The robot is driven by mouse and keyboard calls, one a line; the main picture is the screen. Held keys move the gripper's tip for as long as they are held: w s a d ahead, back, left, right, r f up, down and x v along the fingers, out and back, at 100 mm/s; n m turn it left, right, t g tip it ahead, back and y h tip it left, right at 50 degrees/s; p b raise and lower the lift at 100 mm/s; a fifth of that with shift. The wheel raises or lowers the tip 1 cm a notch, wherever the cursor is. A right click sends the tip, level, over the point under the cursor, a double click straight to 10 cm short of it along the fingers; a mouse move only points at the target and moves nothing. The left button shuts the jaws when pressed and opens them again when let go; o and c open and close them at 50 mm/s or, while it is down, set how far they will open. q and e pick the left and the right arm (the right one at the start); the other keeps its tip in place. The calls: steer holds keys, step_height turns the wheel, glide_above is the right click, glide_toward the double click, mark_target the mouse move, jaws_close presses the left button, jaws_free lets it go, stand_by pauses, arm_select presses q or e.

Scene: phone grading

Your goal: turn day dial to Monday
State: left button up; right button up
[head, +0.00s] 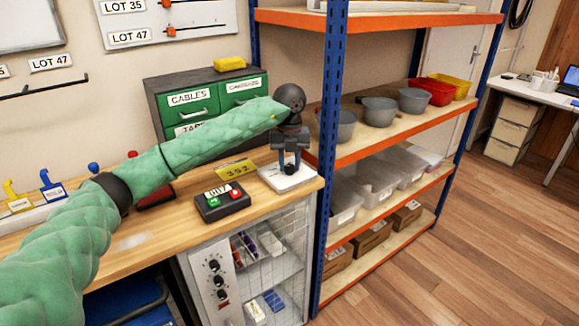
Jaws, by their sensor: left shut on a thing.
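My left arm reaches across the workbench from the left. My left gripper (290,166) points down over a white square plate (303,181) at the bench's right end. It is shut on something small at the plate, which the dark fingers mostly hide. I cannot tell whether this is the day dial, and no day names are readable. Several black knobs (218,281) sit on a pale panel at the front of the cabinet below the bench; their markings are too small to read. My right gripper is not in view.
A black button box (221,205) with green and red buttons and a yellow 352 sign (236,170) stand left of the plate. Green drawers (188,102) are behind. A blue-and-orange shelf (334,130) with bowls and bins borders the bench's right. The floor at right is clear.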

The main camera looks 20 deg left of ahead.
arm_select(q)
steer(key=n, duration=0.2)
steer(key=shift+n+b, duration=0.35)
steer(key=shift+n, duration=0.05)
steer(key=n, duration=0.3)
steer(key=shift+n+b, duration=0.3)
steer(key=n, duration=0.2)
steer(key=shift+n, duration=1)
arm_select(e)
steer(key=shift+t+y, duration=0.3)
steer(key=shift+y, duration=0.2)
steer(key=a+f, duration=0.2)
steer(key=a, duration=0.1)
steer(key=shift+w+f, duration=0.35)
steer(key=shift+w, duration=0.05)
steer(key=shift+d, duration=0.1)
arm_select(q)
steer(key=o, duration=1)
steer(key=shift+c, duration=0.2)
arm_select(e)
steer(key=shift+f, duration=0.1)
